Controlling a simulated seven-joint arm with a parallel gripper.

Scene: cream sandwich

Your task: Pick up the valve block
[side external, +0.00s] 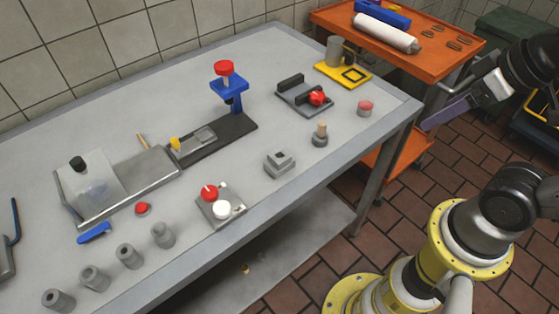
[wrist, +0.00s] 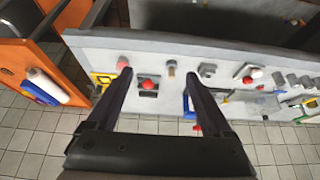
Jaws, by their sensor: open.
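The valve block appears to be the small grey stepped block (side external: 280,162) with a dark hole on top, sitting near the table's front edge. It also shows in the wrist view (wrist: 207,70), just right of the right finger. My gripper (side external: 441,115) is off the right end of the table, above floor level and well apart from the block. In the wrist view my gripper (wrist: 157,77) is open, with nothing between its two dark fingers except the distant table.
The grey table (side external: 330,190) holds a red-knobbed fixture (side external: 316,98), a red button (side external: 365,107), a peg in a round base (side external: 320,137), a red-and-white control block (side external: 219,204) and a blue press (side external: 228,95). An orange cart (side external: 440,62) stands behind. Clear tabletop surrounds the block.

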